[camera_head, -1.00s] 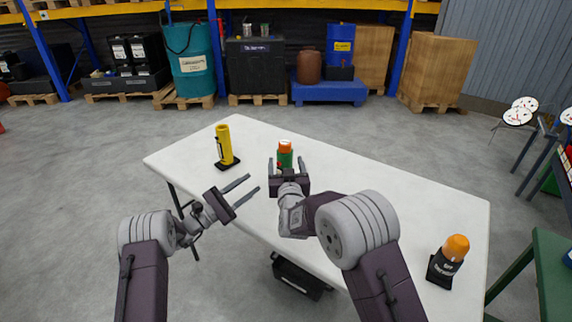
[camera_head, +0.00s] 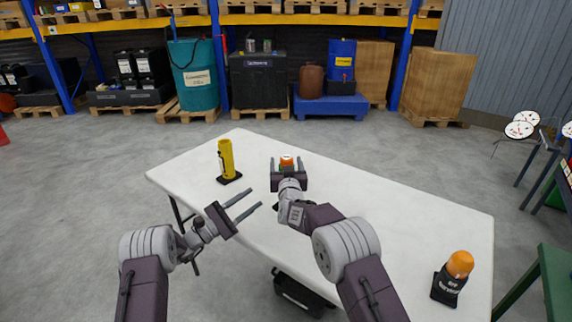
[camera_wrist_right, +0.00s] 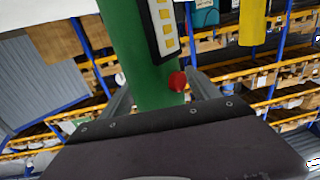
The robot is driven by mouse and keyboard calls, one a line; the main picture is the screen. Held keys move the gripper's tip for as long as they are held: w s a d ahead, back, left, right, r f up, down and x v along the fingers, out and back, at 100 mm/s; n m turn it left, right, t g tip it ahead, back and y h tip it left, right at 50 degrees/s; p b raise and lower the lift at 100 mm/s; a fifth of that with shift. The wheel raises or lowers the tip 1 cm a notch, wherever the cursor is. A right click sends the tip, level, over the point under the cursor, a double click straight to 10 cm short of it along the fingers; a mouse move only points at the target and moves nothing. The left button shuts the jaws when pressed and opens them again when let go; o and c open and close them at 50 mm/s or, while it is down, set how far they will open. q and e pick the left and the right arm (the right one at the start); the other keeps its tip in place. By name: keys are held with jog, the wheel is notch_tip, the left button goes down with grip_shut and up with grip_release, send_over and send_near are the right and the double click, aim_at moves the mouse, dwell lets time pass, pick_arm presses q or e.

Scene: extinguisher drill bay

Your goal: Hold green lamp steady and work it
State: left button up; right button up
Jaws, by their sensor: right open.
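The green lamp stands on the white table (camera_head: 390,205). In the head view only its orange top (camera_head: 287,160) shows clearly; my right gripper hides most of its body. In the right wrist view its green body (camera_wrist_right: 135,50) stands between the spread fingers of my right gripper (camera_wrist_right: 159,95), with a pale panel and a red knob (camera_wrist_right: 177,81) on its side. The right gripper (camera_head: 287,163) is open around the lamp; contact cannot be told. My left gripper (camera_head: 255,198) is open and empty, left of the lamp near the table's front-left edge.
A yellow torch-like thing (camera_head: 227,160) stands on a black base at the table's left. An orange-topped lamp with a black body (camera_head: 455,277) stands at the right end. The table between is clear. A green stand (camera_head: 553,280) is close on the right.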

grip_shut()
grip_release()
jog(key=shift+s, duration=0.1)
